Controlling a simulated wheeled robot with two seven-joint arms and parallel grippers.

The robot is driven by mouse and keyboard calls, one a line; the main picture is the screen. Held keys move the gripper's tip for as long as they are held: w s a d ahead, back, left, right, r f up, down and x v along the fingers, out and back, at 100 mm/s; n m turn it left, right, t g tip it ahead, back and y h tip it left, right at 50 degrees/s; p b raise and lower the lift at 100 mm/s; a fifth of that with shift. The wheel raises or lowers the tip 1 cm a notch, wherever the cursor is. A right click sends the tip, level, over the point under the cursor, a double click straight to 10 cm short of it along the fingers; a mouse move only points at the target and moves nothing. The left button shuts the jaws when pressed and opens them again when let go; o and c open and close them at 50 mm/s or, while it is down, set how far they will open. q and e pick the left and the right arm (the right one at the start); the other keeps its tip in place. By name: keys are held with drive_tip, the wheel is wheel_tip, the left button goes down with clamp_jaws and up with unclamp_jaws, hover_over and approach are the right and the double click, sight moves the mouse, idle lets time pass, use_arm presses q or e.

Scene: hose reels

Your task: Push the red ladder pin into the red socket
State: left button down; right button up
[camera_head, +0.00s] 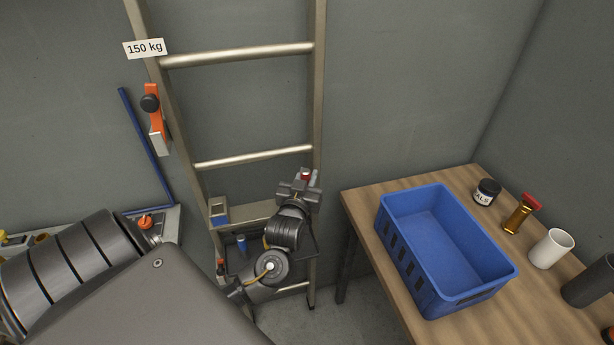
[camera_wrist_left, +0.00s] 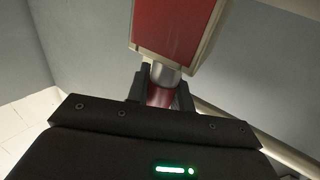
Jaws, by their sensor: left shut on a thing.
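The red ladder pin (camera_wrist_left: 160,95) has a red grip and a bare metal shank. My left gripper (camera_head: 299,188) is shut on its grip, and the fingers also show in the left wrist view (camera_wrist_left: 158,92). The red socket (camera_wrist_left: 172,28), a red-faced block with a beige edge, is straight ahead of the fingers. The pin's metal shank meets the socket's near edge, with a short length showing; how deep it sits is hidden. In the head view the red socket (camera_head: 306,174) is by the ladder's right rail, partly covered by my gripper. My right gripper is not in view.
The ladder (camera_head: 318,100) stands against the grey wall. A beige block with a blue face (camera_head: 220,211) is by its left rail. A wooden table (camera_head: 365,205) at right holds a blue crate (camera_head: 384,236), a dark jar (camera_head: 487,192) and a white cup (camera_head: 551,248).

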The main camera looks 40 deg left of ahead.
use_arm(q)
drive_tip(key=shift+f, duration=0.25)
drive_tip(key=c, duration=1.1)
unclamp_jaws()
drive_tip(key=shift+r, duration=0.1)
drive_tip(key=shift+c, duration=0.2)
drive_tip(key=shift+s+d, duration=0.2)
drive_tip(key=shift+s, duration=0.15)
drive_tip(key=b+v, duration=0.2)
drive_tip(key=v, duration=0.8)
